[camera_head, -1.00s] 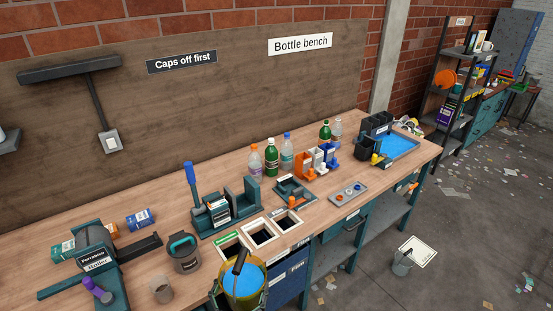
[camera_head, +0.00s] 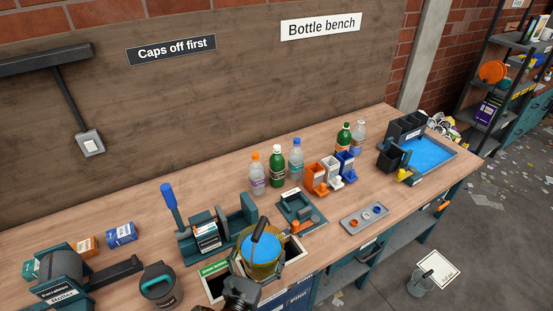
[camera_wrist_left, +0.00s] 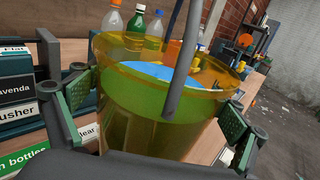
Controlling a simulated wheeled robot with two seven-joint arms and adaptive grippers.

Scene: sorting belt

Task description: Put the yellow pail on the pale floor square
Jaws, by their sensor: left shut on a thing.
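The yellow pail (camera_head: 267,271) is see-through, with blue contents and a dark handle. My left gripper (camera_head: 268,264) is shut around its sides and holds it upright at the bench's front edge, hiding part of the bench holes. In the left wrist view the pail (camera_wrist_left: 150,115) fills the middle between the green finger pads. The pale floor square (camera_head: 442,268) lies on the grey floor at the lower right, with a small grey bucket (camera_head: 418,288) at its left side, overlapping it in the picture. My right gripper is not in view.
A shelf (camera_head: 500,95) stands at the back right.

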